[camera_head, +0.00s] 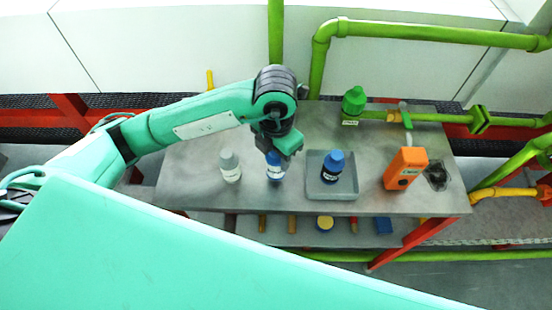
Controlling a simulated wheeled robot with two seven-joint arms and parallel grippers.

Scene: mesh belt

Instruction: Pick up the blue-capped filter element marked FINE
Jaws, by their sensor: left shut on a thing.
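My left gripper (278,153) points down over the grey table and is shut on a blue-capped element (275,173), whose top it partly hides. This element stands at or just above the table's front part; I cannot tell whether it touches. A second blue-capped element (333,161) with a dark body band stands in a grey tray (318,190) just to the right. The markings on both are too small to read, so I cannot tell which says FINE. My right gripper is not in view.
A grey-capped element (230,166) stands close to the left of my gripper. An orange device (404,168) is on the right of the table (200,197). Several items lie on a lower shelf (373,238).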

